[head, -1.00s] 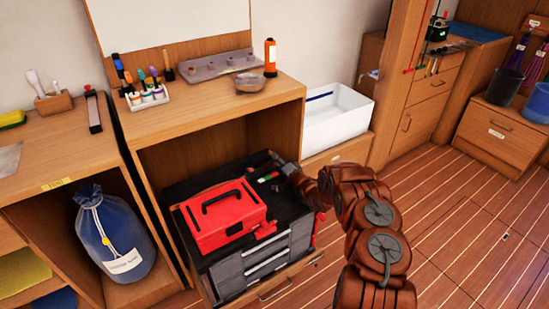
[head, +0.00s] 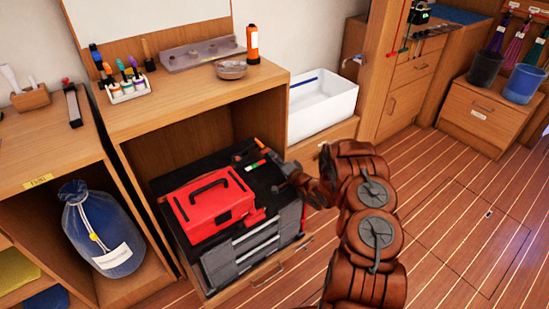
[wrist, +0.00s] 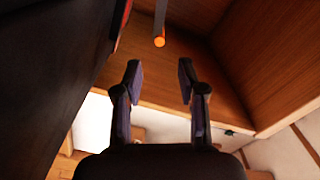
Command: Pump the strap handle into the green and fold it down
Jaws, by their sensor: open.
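The strap handle is a dark bar with an orange end (head: 260,143) at the back right of the dark chest top in the head view. In the wrist view a grey bar with an orange tip (wrist: 159,40) points toward my gripper. A small strip with green and red (head: 256,164) lies in front of the handle on the chest top. My gripper (head: 281,176) is at the right edge of the chest, right of and nearer than the handle. In the wrist view my gripper (wrist: 160,76) is open and empty, its fingers short of the orange tip.
A red toolbox (head: 208,203) sits on the grey drawer chest (head: 242,252) inside a wooden cabinet. The cabinet's top and side walls enclose the chest. A white bin (head: 322,105) stands to the right. The floor at right is clear.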

